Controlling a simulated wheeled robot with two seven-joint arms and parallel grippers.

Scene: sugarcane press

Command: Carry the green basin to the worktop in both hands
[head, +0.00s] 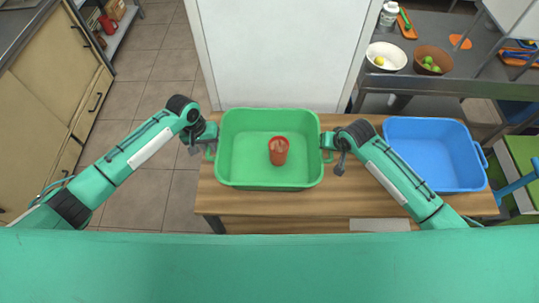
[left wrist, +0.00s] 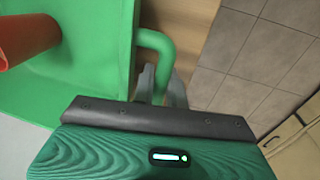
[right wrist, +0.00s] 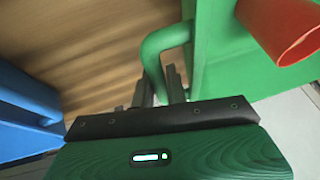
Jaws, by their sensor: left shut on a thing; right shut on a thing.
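The green basin (head: 240,172) is over the wooden table in the head view, with a red cup (head: 278,151) standing inside it. My left gripper (head: 211,148) is shut on the basin's left handle, and the handle shows between its fingers in the left wrist view (left wrist: 158,82). My right gripper (head: 327,148) is shut on the right handle, also seen in the right wrist view (right wrist: 165,85). The basin looks level. I cannot tell from above whether it rests on the table or hangs just over it.
A blue basin (head: 435,155) sits on the wooden table (head: 290,213) to the right. A grey counter (head: 432,30) behind holds a white bowl (head: 386,57), a brown bowl with green fruit (head: 432,61) and a bottle (head: 388,14). A white panel (head: 280,50) stands behind the table. Tiled floor lies left.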

